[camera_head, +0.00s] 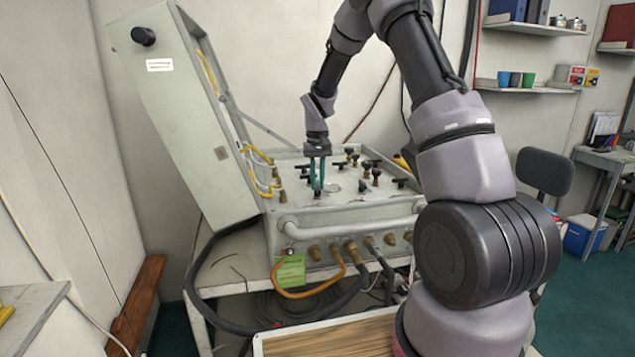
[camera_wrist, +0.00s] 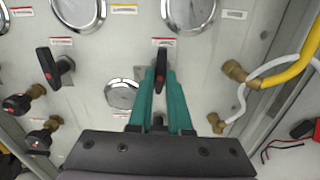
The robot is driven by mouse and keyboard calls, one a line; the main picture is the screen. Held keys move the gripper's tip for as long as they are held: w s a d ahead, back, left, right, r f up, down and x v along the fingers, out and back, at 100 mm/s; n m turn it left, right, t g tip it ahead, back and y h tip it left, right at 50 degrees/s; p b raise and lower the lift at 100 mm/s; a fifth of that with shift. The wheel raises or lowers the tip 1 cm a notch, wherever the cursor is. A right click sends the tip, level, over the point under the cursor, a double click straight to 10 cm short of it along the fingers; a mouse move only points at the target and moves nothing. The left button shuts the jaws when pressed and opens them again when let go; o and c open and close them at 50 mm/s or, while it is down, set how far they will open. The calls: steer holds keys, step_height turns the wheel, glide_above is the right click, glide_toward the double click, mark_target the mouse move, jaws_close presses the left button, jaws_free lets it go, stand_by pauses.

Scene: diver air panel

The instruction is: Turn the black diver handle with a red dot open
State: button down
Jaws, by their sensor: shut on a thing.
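My gripper (camera_head: 317,189) points straight down over the left part of the air panel (camera_head: 345,204). In the wrist view, its two teal fingers (camera_wrist: 162,72) are closed on both sides of a black handle (camera_wrist: 162,54) with a red dot near its lower end. The handle lies roughly along the fingers in that view, and its lower part is partly hidden between them. Another black handle with a red dot (camera_wrist: 57,68) stands apart to the left.
More dark knobs (camera_wrist: 17,103) on brass fittings are at the left in the wrist view. A brass fitting (camera_wrist: 237,73) with a yellow hose is at the right. The raised panel lid (camera_head: 185,115) stands left of my gripper. Round gauges (camera_wrist: 188,12) lie flat in the panel.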

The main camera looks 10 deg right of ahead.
mark_target(318, 186)
stand_by(0.4)
steer(key=c, duration=0.8)
jaws_free()
steer(key=shift+c, duration=0.2)
steer(key=shift+r, duration=0.1)
step_height(318, 186, up, 11)
steer(key=s+d+r+m+t+y, duration=0.1)
steer(key=s+r+t, duration=0.1)
steer(key=s+r, duration=0.75)
steer(key=s+d+r+m+t, duration=0.1)
steer(key=s+r+t, duration=0.2)
steer(key=s+r, duration=0.7)
steer(key=s+f+m+t+y, duration=0.1)
steer(key=s+f, duration=0.3)
steer(key=s, duration=0.9)
steer(key=shift+d+m+t, duration=0.3)
steer(key=shift+t, duration=0.3)
